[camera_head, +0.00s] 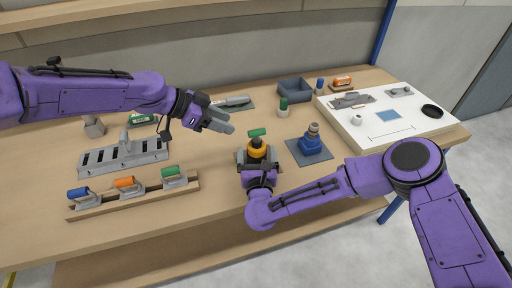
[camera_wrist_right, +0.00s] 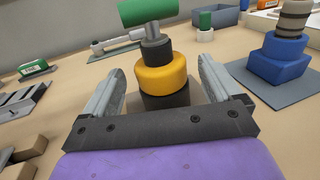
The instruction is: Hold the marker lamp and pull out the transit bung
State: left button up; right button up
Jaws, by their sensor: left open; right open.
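The marker lamp, seemingly the unit with an amber band (camera_head: 258,151) and black base and neck, stands upright on the table. It also shows in the right wrist view (camera_wrist_right: 160,74). A green crossbar (camera_head: 257,132), seemingly the transit bung's handle, sits on top of its neck; it shows in the wrist view too (camera_wrist_right: 146,12). My right gripper (camera_wrist_right: 160,78) is open, one finger on each side of the lamp; contact cannot be told. My left gripper (camera_head: 225,120) is open and empty, above the table, left of the green crossbar.
A blue unit with a ribbed top (camera_head: 311,143) stands on a grey mat to the right. A green-topped cylinder (camera_head: 283,106) and grey bin (camera_head: 295,89) are behind. A rack of coloured-handled tools (camera_head: 133,193) lies front left. A white board (camera_head: 395,132) is at right.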

jog(key=w, duration=0.4)
jog(key=shift+w, duration=0.2)
jog(key=shift+w+a, duration=0.15)
jog(key=shift+w, duration=0.15)
jog(key=c, duration=1.2)
jog(key=shift+o, duration=0.2)
